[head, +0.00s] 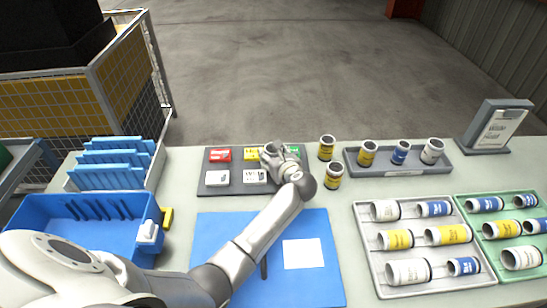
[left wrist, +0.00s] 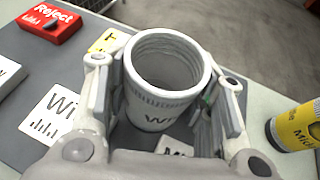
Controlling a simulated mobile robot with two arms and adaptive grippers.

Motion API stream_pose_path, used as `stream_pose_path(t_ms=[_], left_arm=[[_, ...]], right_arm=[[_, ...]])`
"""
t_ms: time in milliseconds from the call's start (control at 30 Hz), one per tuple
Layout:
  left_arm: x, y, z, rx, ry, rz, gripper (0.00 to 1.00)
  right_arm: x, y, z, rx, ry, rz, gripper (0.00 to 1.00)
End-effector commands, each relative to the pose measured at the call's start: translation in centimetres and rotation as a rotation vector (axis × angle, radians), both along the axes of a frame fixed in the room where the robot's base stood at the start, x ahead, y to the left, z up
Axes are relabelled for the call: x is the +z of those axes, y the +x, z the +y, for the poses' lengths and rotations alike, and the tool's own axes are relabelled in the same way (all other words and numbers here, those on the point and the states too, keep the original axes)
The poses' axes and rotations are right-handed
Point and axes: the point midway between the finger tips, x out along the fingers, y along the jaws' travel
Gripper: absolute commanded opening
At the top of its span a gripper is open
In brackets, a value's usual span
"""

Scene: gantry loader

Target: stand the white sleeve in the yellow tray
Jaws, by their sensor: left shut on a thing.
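My left gripper (head: 279,160) is over the dark label board at the back middle of the table. In the left wrist view the left gripper (left wrist: 165,100) is shut on an upright white sleeve (left wrist: 160,112), with a finger on each side. The sleeve is hollow, with its open ribbed top facing the camera and dark print on its side. Its lower end is partly hidden, and I cannot tell whether it touches the board. I see no plainly yellow tray. A yellow label (head: 251,155) lies on the board. My right gripper is not in view.
A grey tray (head: 440,288) and green tray (head: 511,270) hold lying sleeves. A blue bin (head: 85,233) is at left. The blue mat (head: 318,260) has free room.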

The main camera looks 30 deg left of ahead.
Motion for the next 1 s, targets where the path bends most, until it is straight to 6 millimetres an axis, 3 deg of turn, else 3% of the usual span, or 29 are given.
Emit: stream_pose_path(t_ms=[33,233,567,767,1000], left_arm=[[0.0,0.0,0.0,0.0,0.0,0.0,0.3],[0.2,0.1,0.0,-0.001,0.001,-0.003,0.05],[0.7,0.1,0.0,0.0,0.001,-0.005,0.05],[3.4,0.1,0.0,0.0,0.002,-0.009,0.05],[7.4,-3.0,-1.6,-0.002,-0.001,-0.009,0.05]], right_arm=[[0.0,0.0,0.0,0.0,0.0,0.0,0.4],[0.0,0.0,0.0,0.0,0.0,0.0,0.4],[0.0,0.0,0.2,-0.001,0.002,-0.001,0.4],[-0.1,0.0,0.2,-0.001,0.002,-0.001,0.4],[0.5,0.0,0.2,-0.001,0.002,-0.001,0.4]])
